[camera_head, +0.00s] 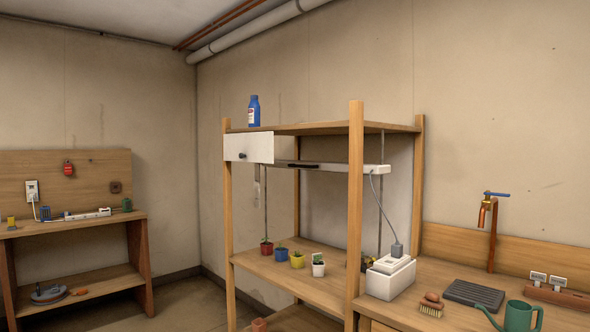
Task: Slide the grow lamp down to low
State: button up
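My gripper is not in view.
Several small potted plants (297,259) stand on the middle shelf (272,272) below the lamp. A blue bottle (254,111) stands on top. A brush (431,304), dark ribbed mat (474,293), green watering can (518,316) and copper tap (487,215) are at right. Floor shows at left.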

aim_at(333, 167)
jog(key=u, duration=0.5)
jog(key=k, duration=1.1)
jog(key=u, duration=0.2)
jog(key=i, duration=1.3)
jog(key=z, duration=0.65)
jog(key=i, duration=0.7)
jog(key=z, duration=0.2)
